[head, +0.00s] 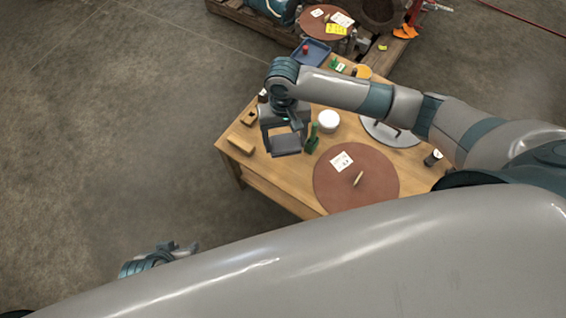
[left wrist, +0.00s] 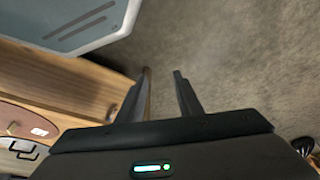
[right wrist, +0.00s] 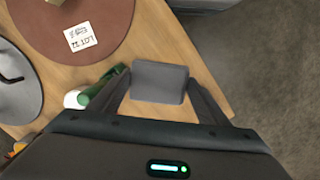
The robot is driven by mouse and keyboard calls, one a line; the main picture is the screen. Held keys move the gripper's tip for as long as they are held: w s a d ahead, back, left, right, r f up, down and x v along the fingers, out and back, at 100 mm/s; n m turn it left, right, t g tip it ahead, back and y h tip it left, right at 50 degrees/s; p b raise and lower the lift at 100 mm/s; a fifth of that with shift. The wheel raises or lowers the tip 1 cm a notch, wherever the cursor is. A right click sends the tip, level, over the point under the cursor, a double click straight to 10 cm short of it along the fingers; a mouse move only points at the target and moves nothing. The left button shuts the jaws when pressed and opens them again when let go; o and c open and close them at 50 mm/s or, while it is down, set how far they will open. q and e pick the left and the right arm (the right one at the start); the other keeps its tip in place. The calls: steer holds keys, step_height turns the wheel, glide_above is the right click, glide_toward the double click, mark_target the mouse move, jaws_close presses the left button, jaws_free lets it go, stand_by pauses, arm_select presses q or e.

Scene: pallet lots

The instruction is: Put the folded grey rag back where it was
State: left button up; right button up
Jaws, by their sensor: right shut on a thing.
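The folded grey rag (head: 286,144) is a dark grey flat block held between the fingers of my right gripper (head: 284,137), over the left part of the wooden table. In the right wrist view the rag (right wrist: 160,82) spans the gap between both fingers of my shut gripper (right wrist: 160,90), above the table near its edge. I cannot tell how high it hangs. My left gripper (head: 188,249) is low at the lower left, off the table. In the left wrist view its fingers (left wrist: 162,92) are apart with nothing between them.
The table (head: 263,178) holds a brown round mat (head: 378,192) with a lot card (head: 342,161), a grey disc (head: 393,136), a white tub (head: 328,121), a green tool (head: 313,140) close to the rag, wooden blocks (head: 240,144) and a blue tray (head: 311,52). A pallet (head: 240,14) stands behind.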

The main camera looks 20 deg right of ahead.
steer(key=s, duration=0.1)
steer(key=s+a+f, duration=0.1)
steer(key=s+f, duration=0.1)
steer(key=shift+s+a+f, duration=0.15)
steer(key=shift+s+a, duration=0.05)
steer(key=shift+a, duration=0.1)
steer(key=shift+s+a+f, duration=0.1)
steer(key=shift+s, duration=0.1)
arm_select(q)
steer(key=shift+d, duration=0.25)
steer(key=shift+f, duration=0.1)
arm_select(e)
step_height(320, 180, down, 3)
steer(key=shift+f+b, duration=0.2)
steer(key=shift+b, duration=0.4)
steer(key=shift+f, duration=0.3)
arm_select(q)
steer(key=shift+w+d+t+h, duration=0.45)
steer(key=shift+d+t, duration=0.15)
steer(key=shift+d, duration=0.2)
steer(key=shift+a, duration=0.15)
arm_select(e)
steer(key=shift+f, duration=0.1)
